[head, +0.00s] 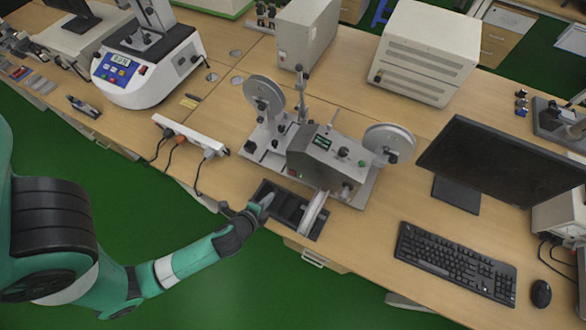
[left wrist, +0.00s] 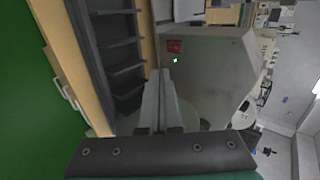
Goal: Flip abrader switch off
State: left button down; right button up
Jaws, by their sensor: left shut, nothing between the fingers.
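The abrader (head: 325,160) is a grey machine with two round reels, standing on the wooden bench in the middle of the head view. Its small red switch (head: 293,173) is low on the front left side; it shows more clearly in the left wrist view (left wrist: 175,46), with a small green spot just below it. I cannot tell the switch's position. My left gripper (head: 267,199) is over the black tray in front of the abrader, apart from the switch. In the left wrist view its fingers (left wrist: 160,88) are together, empty, and point toward the machine's switch side.
A black compartment tray (head: 292,212) lies at the bench's front edge. A power strip (head: 190,134) with plugs is to the left. A monitor (head: 505,165), keyboard (head: 455,262) and mouse (head: 541,293) are to the right. White boxes (head: 425,52) stand behind.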

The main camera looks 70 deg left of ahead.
pick_arm(q)
jog(key=shift+w, duration=0.1)
jog(key=b, duration=0.3)
send_near(291, 173)
jog(key=x, duration=0.5)
jog(key=shift+w+a+f, duration=0.1)
jog(key=shift+w+a, duration=0.05)
jog(key=shift+w, duration=0.15)
pick_arm(e)
notch_tip(291, 173, down, 2)
jog(key=shift+w+f, duration=0.15)
jog(key=shift+f, duration=0.1)
pick_arm(q)
jog(key=shift+p, duration=0.35)
pick_arm(e)
jog(key=shift+r, duration=0.1)
